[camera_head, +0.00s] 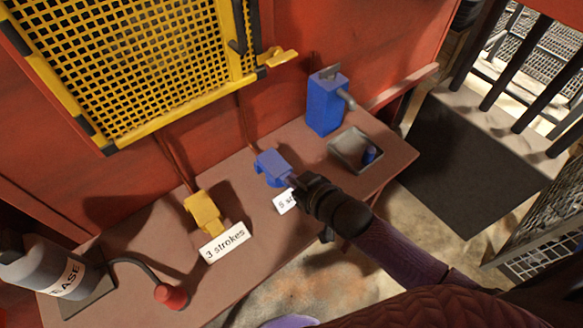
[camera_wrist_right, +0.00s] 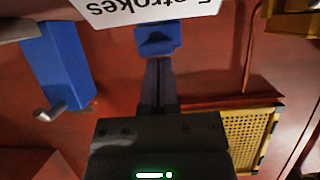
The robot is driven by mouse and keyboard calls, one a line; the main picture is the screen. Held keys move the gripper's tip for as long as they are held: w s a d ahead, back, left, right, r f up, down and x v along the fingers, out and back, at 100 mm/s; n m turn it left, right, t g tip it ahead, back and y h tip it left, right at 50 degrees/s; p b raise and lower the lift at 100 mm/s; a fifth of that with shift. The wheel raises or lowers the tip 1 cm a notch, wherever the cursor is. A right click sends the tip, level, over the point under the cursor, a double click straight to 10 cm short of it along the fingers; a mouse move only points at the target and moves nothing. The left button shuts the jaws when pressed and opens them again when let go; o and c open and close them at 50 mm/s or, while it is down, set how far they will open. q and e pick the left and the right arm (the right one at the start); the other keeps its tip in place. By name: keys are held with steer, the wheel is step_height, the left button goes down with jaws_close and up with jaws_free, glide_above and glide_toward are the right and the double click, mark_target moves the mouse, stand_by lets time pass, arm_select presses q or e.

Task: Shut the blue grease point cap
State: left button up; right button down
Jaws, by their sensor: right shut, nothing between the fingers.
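The blue grease point (camera_head: 271,166) stands on the reddish bench, with a white label (camera_head: 283,203) partly hidden by my right gripper. The right gripper (camera_head: 291,182) reaches in from the lower right, its fingertips at the near right side of the blue point. In the right wrist view, the shut, empty fingers (camera_wrist_right: 158,72) end just at the blue grease point (camera_wrist_right: 157,41); I cannot tell whether they touch it. The label there (camera_wrist_right: 150,8) shows upside down, reading "strokes". Whether the blue cap is open or shut is not clear. My left gripper is not in view.
A yellow grease point (camera_head: 203,211) with a "3 strokes" label (camera_head: 224,243) stands to the left. A grease container (camera_head: 48,272) and a red-tipped hose (camera_head: 171,296) are further left. A blue box with a lever (camera_head: 325,105) and a tray (camera_head: 343,160) are at the right.

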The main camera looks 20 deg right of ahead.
steer(key=shift+f, duration=0.15)
steer(key=shift+r+p, duration=0.9)
steer(key=shift+p, duration=0.15)
step_height(320, 180, up, 5)
steer(key=p, duration=0.5)
steer(key=s+d+r+p, duration=0.1)
steer(key=s+d+p, duration=0.15)
steer(key=s, duration=0.65)
steer(key=s+d+f+m+g+h+b, duration=0.1)
steer(key=s+d+f+g+h+b, duration=0.15)
steer(key=f, duration=0.65)
steer(key=s+d+f+g+h+b, duration=0.1)
steer(key=s+d+f+g+b, duration=0.2)
steer(key=f, duration=0.6)
steer(key=s+a+f+g+b, duration=0.1)
steer(key=s+f+g, duration=0.2)
steer(key=s+f, duration=0.4)
steer(key=s+a+f+g+h+b, duration=0.1)
steer(key=s+f+g, duration=0.2)
steer(key=s+f, duration=0.4)
steer(key=s, duration=0.7)
steer(key=shift+s+a, duration=0.2)
steer(key=shift+s, duration=0.05)
steer(key=shift+f, duration=0.1)
